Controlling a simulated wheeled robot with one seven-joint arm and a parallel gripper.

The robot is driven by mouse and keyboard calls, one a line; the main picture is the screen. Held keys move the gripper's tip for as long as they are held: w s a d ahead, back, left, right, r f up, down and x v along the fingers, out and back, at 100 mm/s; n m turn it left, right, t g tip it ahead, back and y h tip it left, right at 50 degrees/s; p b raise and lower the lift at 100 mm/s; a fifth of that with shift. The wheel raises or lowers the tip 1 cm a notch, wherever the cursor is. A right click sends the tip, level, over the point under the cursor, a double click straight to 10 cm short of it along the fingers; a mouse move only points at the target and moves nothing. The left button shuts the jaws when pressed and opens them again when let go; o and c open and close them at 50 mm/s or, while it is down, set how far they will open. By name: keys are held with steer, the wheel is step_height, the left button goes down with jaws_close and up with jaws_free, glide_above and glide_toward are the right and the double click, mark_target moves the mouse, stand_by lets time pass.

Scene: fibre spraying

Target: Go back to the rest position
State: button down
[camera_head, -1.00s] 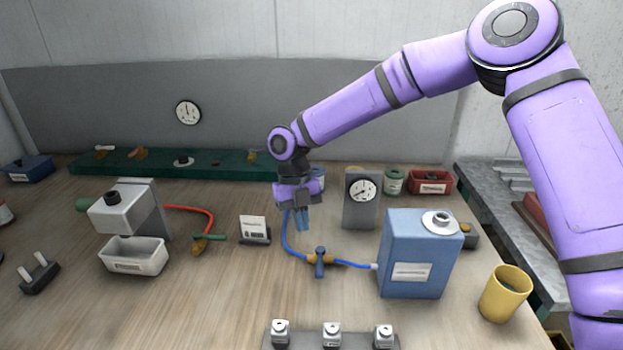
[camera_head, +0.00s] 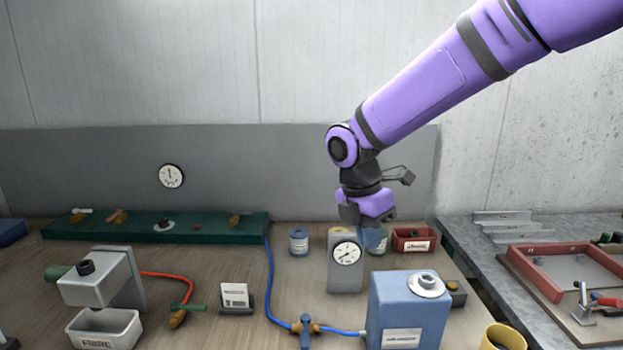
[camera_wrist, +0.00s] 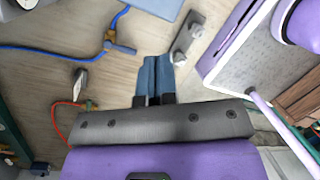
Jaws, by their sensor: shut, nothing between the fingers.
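My gripper (camera_head: 374,240) is at the end of the purple arm in the head view, above the back of the workbench. It hangs in front of a green tin and partly covers it. In the wrist view the two blue fingers (camera_wrist: 157,75) lie side by side, closed together, with nothing between them. The fingertips point over the bare wooden bench top.
A grey stand with a dial gauge (camera_head: 346,254) stands just left of my gripper, and a red bin (camera_head: 414,240) to its right. A blue box (camera_head: 407,312) stands in front. A blue hose (camera_head: 270,290) runs to a valve (camera_head: 306,330). A metal side table (camera_head: 480,265) is at right.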

steer(key=s+d+r+m+t+y, duration=0.1)
steer(key=s+d+r+m+t, duration=0.2)
steer(key=s+d+m, duration=0.7)
steer(key=s+d+r+m+t+y, duration=0.1)
steer(key=s+d+r+m, duration=0.6)
steer(key=m, duration=0.8)
steer(key=shift+s+d+r+t+y, duration=0.3)
steer(key=shift+s+d+t, duration=0.85)
steer(key=shift+s, duration=1)
steer(key=shift+d+g, duration=0.2)
steer(key=shift+g, duration=0.05)
